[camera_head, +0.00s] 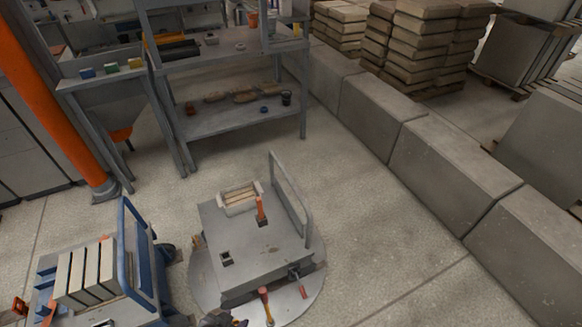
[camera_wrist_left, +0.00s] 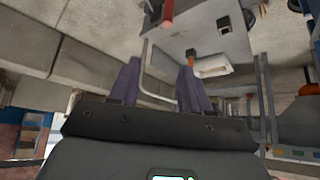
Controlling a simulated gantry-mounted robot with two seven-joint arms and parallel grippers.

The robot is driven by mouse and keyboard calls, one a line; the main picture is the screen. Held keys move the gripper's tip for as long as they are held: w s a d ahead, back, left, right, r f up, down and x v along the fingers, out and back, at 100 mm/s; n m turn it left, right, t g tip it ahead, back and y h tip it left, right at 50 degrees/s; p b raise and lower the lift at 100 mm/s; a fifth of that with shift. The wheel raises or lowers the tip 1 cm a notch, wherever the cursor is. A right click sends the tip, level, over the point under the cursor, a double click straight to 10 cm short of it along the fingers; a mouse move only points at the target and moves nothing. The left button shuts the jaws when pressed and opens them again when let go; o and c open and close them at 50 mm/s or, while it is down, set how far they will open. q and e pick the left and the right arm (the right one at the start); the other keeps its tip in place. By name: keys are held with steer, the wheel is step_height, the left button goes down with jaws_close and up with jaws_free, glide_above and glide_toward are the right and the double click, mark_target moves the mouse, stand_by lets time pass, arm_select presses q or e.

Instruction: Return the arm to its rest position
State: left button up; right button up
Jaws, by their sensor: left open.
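My left gripper (camera_head: 220,318) shows only as a dark piece at the bottom edge of the head view, in front of the mould stand. In the left wrist view my left gripper (camera_wrist_left: 157,78) has two dark purple fingers spread apart with nothing held between them. The grey mould stand (camera_head: 232,255) sits on a round floor plate and carries an upright metal frame (camera_head: 292,200). The stand's top also shows in the left wrist view (camera_wrist_left: 205,45), beyond the fingers and apart from them. My right gripper is not in view.
On the stand are a small tray (camera_head: 240,210) of strips and an orange-handled item (camera_head: 261,210). Red-handled tools (camera_head: 266,306) lie at its front. A blue cart (camera_head: 140,255) with grey slabs stands left. A shelf bench (camera_head: 235,115) and concrete blocks (camera_head: 440,170) stand behind. Floor to the right is clear.

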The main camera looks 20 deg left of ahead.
arm_select(q)
steer(key=s+r+g, duration=0.4)
steer(key=s+r, duration=0.2)
steer(key=s, duration=0.1)
step_height(320, 180, up, 38)
steer(key=p, duration=3.8)
step_height(320, 180, down, 75)
steer(key=b, duration=7.5)
steer(key=shift+w+d+f+m+t, duration=0.15)
steer(key=shift+w+m+t, duration=0.15)
steer(key=shift+w+m, duration=0.1)
